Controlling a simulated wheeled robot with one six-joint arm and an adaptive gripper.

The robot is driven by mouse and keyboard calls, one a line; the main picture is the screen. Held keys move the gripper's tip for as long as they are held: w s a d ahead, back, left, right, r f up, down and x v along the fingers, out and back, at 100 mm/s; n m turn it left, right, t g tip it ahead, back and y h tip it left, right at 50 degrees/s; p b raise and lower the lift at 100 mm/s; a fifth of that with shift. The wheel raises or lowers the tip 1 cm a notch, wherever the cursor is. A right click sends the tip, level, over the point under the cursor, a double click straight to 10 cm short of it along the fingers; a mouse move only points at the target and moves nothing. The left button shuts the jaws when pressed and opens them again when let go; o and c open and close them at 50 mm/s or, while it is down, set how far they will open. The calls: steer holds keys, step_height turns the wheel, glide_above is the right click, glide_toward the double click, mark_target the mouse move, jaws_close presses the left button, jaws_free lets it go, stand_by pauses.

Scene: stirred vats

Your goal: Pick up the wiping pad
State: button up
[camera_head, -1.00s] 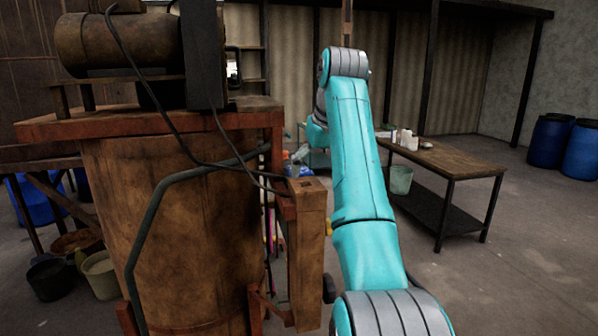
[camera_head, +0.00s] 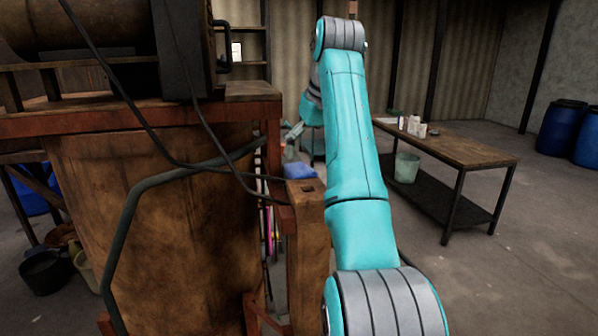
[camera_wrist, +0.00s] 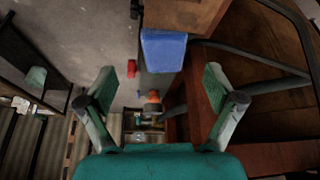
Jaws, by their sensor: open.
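A blue pad (camera_head: 300,170), likely the wiping pad, lies beside the top of a wooden post, partly hidden by that post and my arm in the head view. In the wrist view the blue pad (camera_wrist: 163,50) shows beyond my fingertips, roughly midway between them, touching or close to a brown wooden block. My gripper (camera_wrist: 159,77) is open and empty, with one finger on each side and a clear gap to the pad.
The large rusty vat (camera_head: 150,220) stands close on the left, with a bent pipe and hanging cables. The wooden post (camera_head: 306,230) is just left of my arm. A wooden table (camera_head: 455,152) with small containers stands right. Blue barrels (camera_head: 560,128) are far right; open floor lies between.

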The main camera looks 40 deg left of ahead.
mark_target(303, 171)
steer(key=shift+s+x, duration=0.2)
steer(key=shift+x, duration=2.85)
steer(key=shift+a, duration=0.15)
steer(key=c, duration=1.1)
steer(key=shift+r, duration=0.25)
